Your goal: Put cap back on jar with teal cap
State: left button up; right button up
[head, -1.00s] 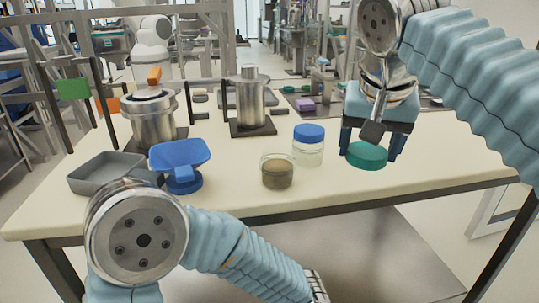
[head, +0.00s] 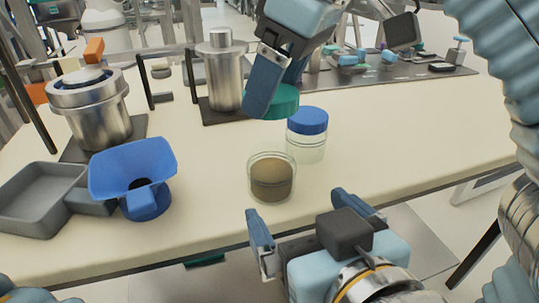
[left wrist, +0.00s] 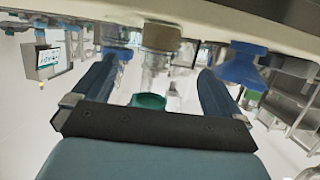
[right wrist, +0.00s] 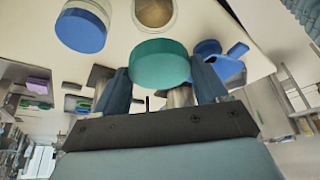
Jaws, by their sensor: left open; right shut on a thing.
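The open jar (head: 271,180) with brown contents stands upright on the table near its front edge; it also shows in the right wrist view (right wrist: 156,12). My right gripper (head: 268,95) is shut on the teal cap (head: 279,103) and holds it above the table, behind the open jar and left of the blue-capped jar. The cap sits between its fingers in the right wrist view (right wrist: 160,64). My left gripper (head: 312,222) is open and empty, in front of the table edge and nearer than the jar. In the left wrist view the jar (left wrist: 160,38) appears between its fingers, beyond them.
A jar with a blue cap (head: 307,122) stands just behind and right of the open jar. Metal canisters (head: 222,75) stand behind. The table's right side (head: 420,130) is clear.

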pick_arm(q)
jog(key=shift+w, duration=0.1)
jog(key=x, duration=1.2)
jog(key=shift+c, duration=0.5)
jog(key=c, duration=1.3)
pick_arm(e)
send_over(272, 152)
jog(key=shift+s+d+f, duration=0.1)
jog(key=shift+d+f, duration=0.05)
jog(key=shift+f, duration=1.1)
jog(key=shift+s+d+f, duration=0.1)
jog(key=shift+d+f, duration=0.05)
jog(key=shift+f, duration=1.05)
jog(key=shift+f, duration=0.9)
jog(key=shift+f, duration=0.95)
